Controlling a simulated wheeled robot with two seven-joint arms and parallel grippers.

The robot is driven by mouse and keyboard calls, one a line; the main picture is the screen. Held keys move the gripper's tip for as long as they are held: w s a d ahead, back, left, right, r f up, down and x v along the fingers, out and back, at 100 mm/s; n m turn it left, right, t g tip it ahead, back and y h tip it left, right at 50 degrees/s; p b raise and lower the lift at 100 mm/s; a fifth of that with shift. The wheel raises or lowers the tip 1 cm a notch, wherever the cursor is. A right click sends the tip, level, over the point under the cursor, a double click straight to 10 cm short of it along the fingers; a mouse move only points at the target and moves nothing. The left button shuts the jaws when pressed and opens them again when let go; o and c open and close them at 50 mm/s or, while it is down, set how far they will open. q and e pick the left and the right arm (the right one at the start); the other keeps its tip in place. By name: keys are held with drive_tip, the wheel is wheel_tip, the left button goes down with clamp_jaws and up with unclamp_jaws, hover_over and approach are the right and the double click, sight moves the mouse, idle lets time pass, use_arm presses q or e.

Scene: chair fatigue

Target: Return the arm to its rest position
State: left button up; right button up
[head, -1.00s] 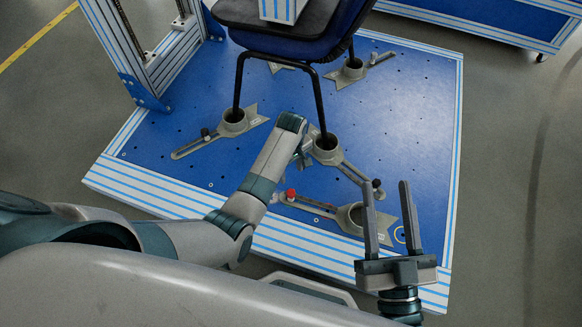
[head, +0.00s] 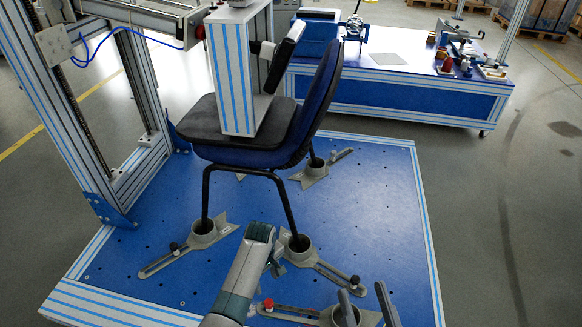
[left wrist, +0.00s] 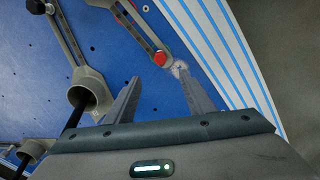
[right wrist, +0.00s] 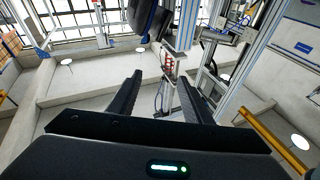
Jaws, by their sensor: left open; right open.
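My left gripper (head: 277,266) is low over the blue base plate, beside the chair's near front leg, partly hidden behind my arm. In the left wrist view its two fingers (left wrist: 159,74) are apart with nothing between them. My right gripper (head: 363,289) is at the lower edge of the head view, fingers apart and pointing up. In the right wrist view its fingers (right wrist: 160,77) are open and empty. The chair (head: 250,145) stands upright on the plate, its visible feet in grey cup holders (head: 298,246). A red-knobbed clamp (head: 268,303) lies near both grippers.
The blue plate (head: 370,200) is clear on its right side. A metal frame (head: 70,110) rises at the left, and a striped block (head: 232,80) rests on the seat. A blue workbench (head: 400,95) with parts stands behind. Grey floor lies to the right.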

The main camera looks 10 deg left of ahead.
use_arm(q)
drive_tip(key=shift+s+f, duration=0.1)
use_arm(e)
drive_tip(key=shift+f, duration=0.1)
